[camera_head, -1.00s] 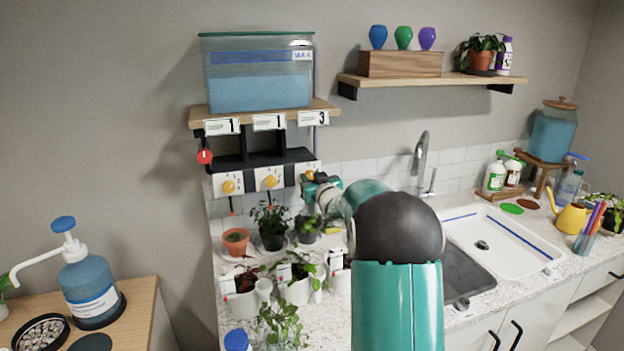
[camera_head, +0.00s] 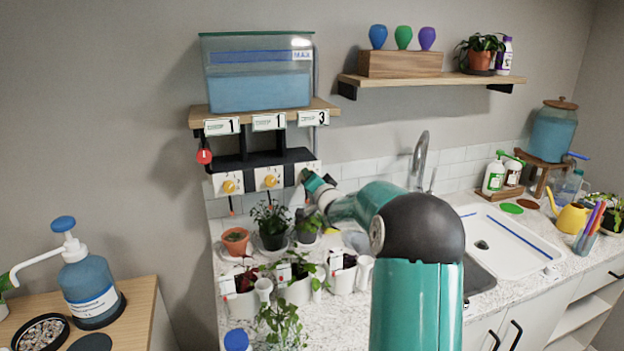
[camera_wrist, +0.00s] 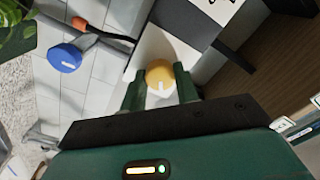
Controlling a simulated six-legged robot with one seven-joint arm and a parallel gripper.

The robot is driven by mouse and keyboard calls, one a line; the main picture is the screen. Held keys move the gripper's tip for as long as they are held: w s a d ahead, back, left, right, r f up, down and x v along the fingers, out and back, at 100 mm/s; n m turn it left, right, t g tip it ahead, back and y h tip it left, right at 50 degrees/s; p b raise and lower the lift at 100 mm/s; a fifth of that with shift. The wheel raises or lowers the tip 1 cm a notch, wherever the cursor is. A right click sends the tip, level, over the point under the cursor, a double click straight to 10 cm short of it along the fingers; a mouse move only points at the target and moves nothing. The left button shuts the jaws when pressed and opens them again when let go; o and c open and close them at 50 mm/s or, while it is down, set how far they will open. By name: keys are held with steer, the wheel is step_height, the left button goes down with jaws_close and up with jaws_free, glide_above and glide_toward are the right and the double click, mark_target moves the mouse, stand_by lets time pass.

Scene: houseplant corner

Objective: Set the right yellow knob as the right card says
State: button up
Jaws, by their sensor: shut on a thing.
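The right yellow knob (camera_wrist: 160,74) sits on a white plate between the green fingers of my gripper (camera_wrist: 160,90) in the wrist view. The fingers are shut on it from both sides. A pale pointer mark on the knob points toward the bottom of that view. In the head view my gripper (camera_head: 306,176) covers the right knob and part of its plate. The right card (camera_head: 313,117) on the shelf edge reads 3. The middle yellow knob (camera_head: 270,181) and left yellow knob (camera_head: 229,186) show on their own plates. Dial numbers are too small to read.
A water tank (camera_head: 258,80) stands on the shelf above the knobs. Potted plants, including a terracotta pot (camera_head: 236,241), stand on the counter below. In the wrist view a blue round cap (camera_wrist: 65,58) lies left of the fingers. The sink (camera_head: 500,240) is at right.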

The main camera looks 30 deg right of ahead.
steer(key=m, duration=1.3)
steer(key=shift+f+h, duration=0.1)
steer(key=shift+h, duration=0.2)
steer(key=shift+g, duration=0.3)
steer(key=o, duration=1)
steer(key=shift+c, duration=0.2)
steer(key=v, duration=1.3)
steer(key=shift+s+a, duration=0.15)
steer(key=shift+s, duration=0.25)
